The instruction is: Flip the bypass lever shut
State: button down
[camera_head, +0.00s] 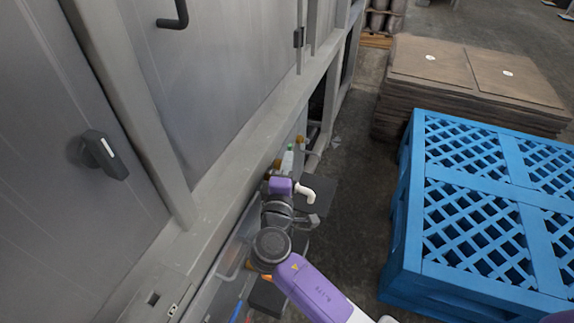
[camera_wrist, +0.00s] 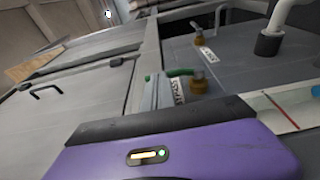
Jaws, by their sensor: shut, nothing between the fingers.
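The bypass lever (camera_wrist: 180,72) has a green handle and shows in the wrist view just beyond my gripper's purple casing. A white tag (camera_wrist: 178,89) reading bypass hangs beside it. The handle lies roughly sideways in that picture; I cannot tell its valve setting. In the head view a small green-topped piece (camera_head: 288,158) shows beside the cabinet, probably this lever. My gripper (camera_head: 281,186) is shut and empty, reaching down close to the valves. Its fingertips are mostly hidden, so I cannot tell whether they touch the lever.
A brass valve (camera_wrist: 198,38) with another tag stands behind the lever. A white bent pipe (camera_head: 305,192) rises close to my gripper. The grey cabinet wall (camera_head: 215,85) bounds the left. Blue pallets (camera_head: 415,240) stand on the right, with bare floor (camera_head: 350,180) between.

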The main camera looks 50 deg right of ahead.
jog(key=shift+r+p, duration=0.15)
jog(key=shift+p, duration=0.2)
jog(key=w+d+f+m+g+y+p, duration=0.2)
jog(key=d+g+y+p, duration=0.5)
jog(key=y+p, duration=0.8)
jog(key=w+d+f+p, duration=0.1)
jog(key=d+p, duration=0.1)
jog(key=p, duration=0.7)
jog(key=shift+w, duration=0.2)
jog(key=shift+d+f, duration=0.1)
dwell(0.4)
